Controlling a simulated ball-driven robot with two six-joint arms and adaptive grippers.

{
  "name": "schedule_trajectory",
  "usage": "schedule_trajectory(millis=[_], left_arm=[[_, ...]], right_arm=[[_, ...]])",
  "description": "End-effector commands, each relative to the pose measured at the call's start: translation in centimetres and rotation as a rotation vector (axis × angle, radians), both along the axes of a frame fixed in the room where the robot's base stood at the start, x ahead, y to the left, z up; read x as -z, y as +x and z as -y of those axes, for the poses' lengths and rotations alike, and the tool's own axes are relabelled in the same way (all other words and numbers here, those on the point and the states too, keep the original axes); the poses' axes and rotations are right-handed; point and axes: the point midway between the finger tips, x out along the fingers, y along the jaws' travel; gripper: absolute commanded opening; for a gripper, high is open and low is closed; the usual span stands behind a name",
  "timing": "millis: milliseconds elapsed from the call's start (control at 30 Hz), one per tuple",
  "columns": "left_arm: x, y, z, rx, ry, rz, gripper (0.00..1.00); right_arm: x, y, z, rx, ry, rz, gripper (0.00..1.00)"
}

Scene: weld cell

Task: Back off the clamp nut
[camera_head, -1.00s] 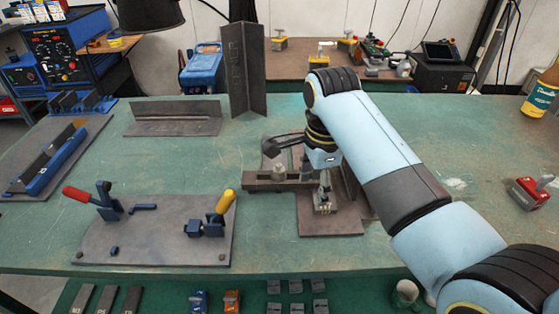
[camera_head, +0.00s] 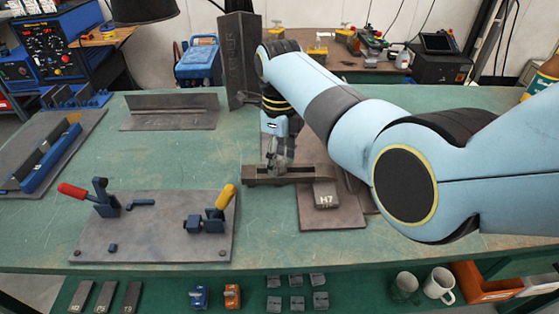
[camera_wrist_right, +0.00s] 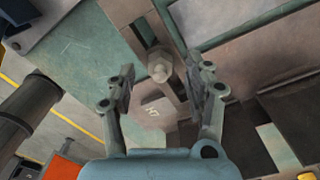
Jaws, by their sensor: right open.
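The clamp nut (camera_wrist_right: 160,68) shows in the right wrist view as a pale hex nut on the dark slotted clamp bar (camera_wrist_right: 150,30). My right gripper (camera_wrist_right: 161,75) is open, its fingers apart on either side of the nut in that view. I cannot tell whether the tips are level with the nut or above it. In the head view my right gripper (camera_head: 277,158) points down over the clamp bar (camera_head: 310,174) and hides the nut. A block marked H7 (camera_head: 326,193) lies beside the bar on a dark plate (camera_head: 335,216). My left gripper is out of view.
A fixture plate (camera_head: 155,235) with a red-handled clamp (camera_head: 85,195) and a yellow-handled clamp (camera_head: 220,205) lies to the left. An upright angle plate (camera_head: 238,60) stands behind the clamp bar. The green tabletop (camera_head: 180,160) is clear between the fixture plate and the back angle piece (camera_head: 170,112).

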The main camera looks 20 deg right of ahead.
Motion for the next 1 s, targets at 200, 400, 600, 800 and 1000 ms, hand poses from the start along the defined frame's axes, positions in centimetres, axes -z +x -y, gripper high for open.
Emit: schedule_trajectory(millis=[200,400,600,800,1000], left_arm=[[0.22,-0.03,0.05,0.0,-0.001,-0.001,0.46],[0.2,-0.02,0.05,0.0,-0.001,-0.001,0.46],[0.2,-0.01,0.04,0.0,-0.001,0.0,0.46],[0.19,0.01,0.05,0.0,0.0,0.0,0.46],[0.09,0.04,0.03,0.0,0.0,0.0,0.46]], right_arm=[[1.1,0.03,0.03,0.0,0.0,0.001,0.53],[1.07,0.03,0.04,0.0,0.0,0.001,0.53],[1.07,0.02,0.05,0.0,0.0,0.001,0.26],[1.07,0.01,0.05,0.0,-0.001,0.001,0.0],[1.03,0.01,0.05,-0.009,-0.001,0.001,0.0]])
